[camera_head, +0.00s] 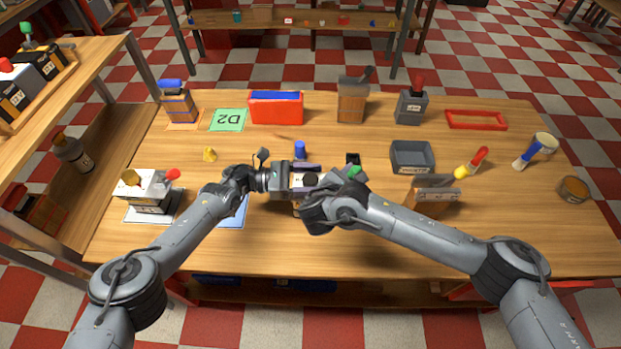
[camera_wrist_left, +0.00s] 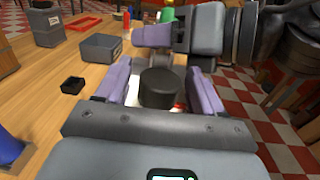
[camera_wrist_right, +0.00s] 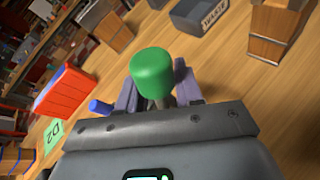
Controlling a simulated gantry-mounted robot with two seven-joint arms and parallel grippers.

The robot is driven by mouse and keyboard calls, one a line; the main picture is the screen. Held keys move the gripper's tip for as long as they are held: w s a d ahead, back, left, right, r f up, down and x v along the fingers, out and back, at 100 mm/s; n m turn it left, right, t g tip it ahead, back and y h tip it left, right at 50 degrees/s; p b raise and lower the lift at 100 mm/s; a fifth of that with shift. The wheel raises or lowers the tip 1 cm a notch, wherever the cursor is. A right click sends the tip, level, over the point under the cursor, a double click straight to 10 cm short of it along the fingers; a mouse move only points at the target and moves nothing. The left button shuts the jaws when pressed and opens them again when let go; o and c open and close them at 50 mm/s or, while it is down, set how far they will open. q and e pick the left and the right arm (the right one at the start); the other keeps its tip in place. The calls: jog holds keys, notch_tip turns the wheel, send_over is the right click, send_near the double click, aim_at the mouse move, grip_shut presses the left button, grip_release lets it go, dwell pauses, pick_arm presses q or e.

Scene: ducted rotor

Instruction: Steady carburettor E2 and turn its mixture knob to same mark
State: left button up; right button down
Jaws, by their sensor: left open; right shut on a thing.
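A pale block, apparently the carburettor (camera_head: 297,206), stands mid-table, mostly hidden by my grippers; no E2 label is readable. A dark round knob (camera_head: 310,179) shows above it, and also in the left wrist view (camera_wrist_left: 158,88). My left gripper (camera_head: 314,179) is open, with its fingers on either side of this knob; contact cannot be made out. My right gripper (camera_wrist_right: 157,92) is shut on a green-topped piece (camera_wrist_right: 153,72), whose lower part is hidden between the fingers. The green top also shows in the head view (camera_head: 355,171). The knob's marks are not visible.
A white unit (camera_head: 150,190) with yellow and red knobs stands at the left. A grey bin (camera_head: 412,156) and a wooden block (camera_head: 432,197) stand right of the grippers. A blue piece (camera_head: 300,148) and small black tray (camera_head: 353,159) lie close behind. The front right table is clear.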

pick_arm(q)
jog(key=c, duration=0.9)
jog(key=shift+c, duration=0.2)
jog(key=shift+f+t, duration=0.1)
jog(key=shift+t, duration=0.2)
jog(key=shift+n+t, duration=0.7)
jog(key=shift+t, duration=0.1)
jog(key=o, duration=0.9)
jog(key=shift+o, duration=0.2)
